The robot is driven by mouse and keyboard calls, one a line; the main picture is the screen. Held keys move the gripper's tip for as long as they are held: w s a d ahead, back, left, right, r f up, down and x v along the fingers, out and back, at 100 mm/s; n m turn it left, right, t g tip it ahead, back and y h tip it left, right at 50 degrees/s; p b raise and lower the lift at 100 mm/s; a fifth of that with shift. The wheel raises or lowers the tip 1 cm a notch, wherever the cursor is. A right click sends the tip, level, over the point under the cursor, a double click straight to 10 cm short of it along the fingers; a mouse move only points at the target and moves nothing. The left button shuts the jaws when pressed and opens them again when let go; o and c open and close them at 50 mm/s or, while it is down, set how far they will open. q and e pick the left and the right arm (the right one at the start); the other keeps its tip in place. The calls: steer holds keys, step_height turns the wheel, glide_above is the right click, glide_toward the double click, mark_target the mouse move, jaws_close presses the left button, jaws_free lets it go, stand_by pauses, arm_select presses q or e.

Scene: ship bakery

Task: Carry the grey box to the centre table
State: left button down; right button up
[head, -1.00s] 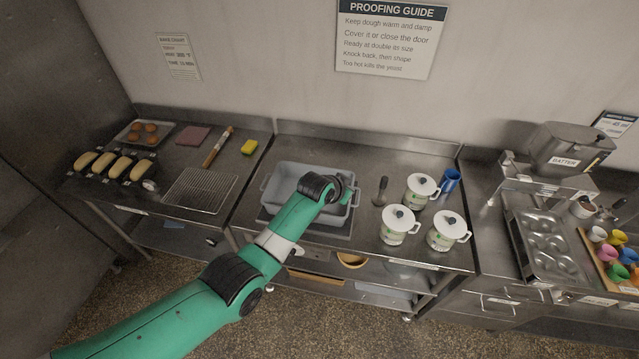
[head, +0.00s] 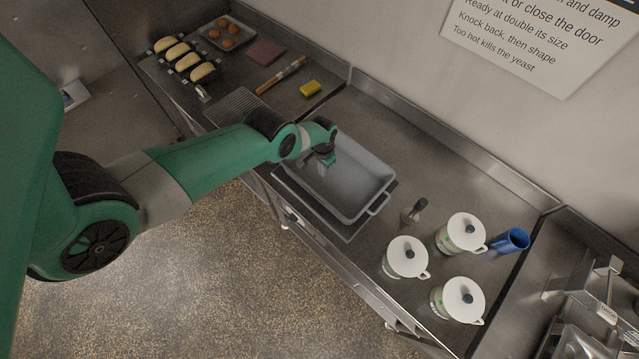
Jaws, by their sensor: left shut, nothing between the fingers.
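The grey box (head: 362,190), an open-topped tub with handles at its ends, sits upright on a dark flat mat (head: 349,231) on the middle steel table (head: 420,165). Its inside looks empty. My left gripper (head: 327,160) is at the left end of the box, over its rim. It is shut with nothing in its fingers; whether it touches the box I cannot tell. The gripper and wrist hide the box's left end and the handle there. My right gripper is not in view.
The table behind the box is clear.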

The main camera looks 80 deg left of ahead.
mark_target(322, 187)
arm_select(q)
step_height(322, 187, down, 11)
steer(key=b, duration=1)
steer(key=shift+b, duration=0.35)
steer(key=s+r+p, duration=0.1)
steer(key=p, duration=0.1)
steer(key=s+d+p, duration=0.1)
steer(key=p, duration=0.2)
steer(key=shift+d+r, duration=0.2)
steer(key=shift+r, duration=0.2)
steer(key=shift+s+d+f+p, duration=0.2)
steer(key=shift+s+d+p, duration=0.05)
steer(key=shift+s+p, duration=0.25)
steer(key=shift+f, duration=0.15)
